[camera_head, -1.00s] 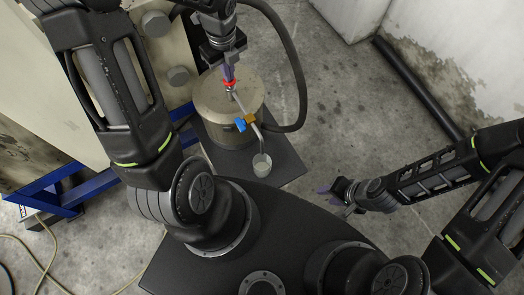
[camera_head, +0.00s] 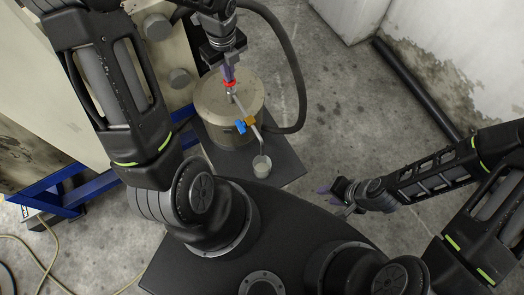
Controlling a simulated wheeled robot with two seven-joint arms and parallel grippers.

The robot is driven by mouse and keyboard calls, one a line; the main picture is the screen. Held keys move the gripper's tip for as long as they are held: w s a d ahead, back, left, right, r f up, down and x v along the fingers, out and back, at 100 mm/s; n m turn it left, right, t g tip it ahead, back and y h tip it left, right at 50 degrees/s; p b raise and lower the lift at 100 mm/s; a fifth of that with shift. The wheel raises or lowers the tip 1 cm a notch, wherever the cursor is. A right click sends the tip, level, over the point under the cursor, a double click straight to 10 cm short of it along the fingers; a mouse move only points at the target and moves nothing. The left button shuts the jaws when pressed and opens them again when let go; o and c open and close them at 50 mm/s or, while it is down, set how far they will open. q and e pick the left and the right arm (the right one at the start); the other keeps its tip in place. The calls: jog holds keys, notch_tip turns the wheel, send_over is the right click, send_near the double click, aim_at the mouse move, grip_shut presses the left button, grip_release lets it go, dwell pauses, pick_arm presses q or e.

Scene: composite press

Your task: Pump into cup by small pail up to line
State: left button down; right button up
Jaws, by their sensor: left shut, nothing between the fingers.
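The small pail (camera_head: 213,98) is a round tan metal container with a lid, standing on a dark plate. A pump with a red top (camera_head: 230,84) rises from its lid, and a spout with blue and yellow parts (camera_head: 246,124) runs down toward the cup. The small clear cup (camera_head: 262,167) stands on the plate in front of the pail, under the spout end; it looks greyish inside, and its line cannot be made out. My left gripper (camera_head: 229,74) is shut, pointing down right at the red top, with nothing held. My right gripper (camera_head: 334,198) is open and empty, out to the right.
A dark hose (camera_head: 298,75) loops from behind the pail. A large cream machine (camera_head: 40,90) on a blue frame (camera_head: 75,196) stands at the left. A dark pipe (camera_head: 420,88) lies along the wall at the right. Bare concrete floor lies between.

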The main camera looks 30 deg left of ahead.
pick_arm(q)
jog(key=shift+r+p, duration=0.7)
jog(key=shift+r, duration=0.35)
jog(key=shift+f, duration=0.15)
jog(key=shift+f+b, duration=1.65)
jog(key=shift+f, duration=0.6)
jog(key=shift+r+p, duration=2.15)
jog(key=shift+r, duration=0.25)
jog(key=shift+f, duration=0.15)
jog(key=shift+f+b, duration=1.65)
jog(key=shift+f, duration=0.6)
jog(key=shift+r+p, duration=2.15)
jog(key=shift+r, duration=0.25)
jog(key=shift+f, duration=0.2)
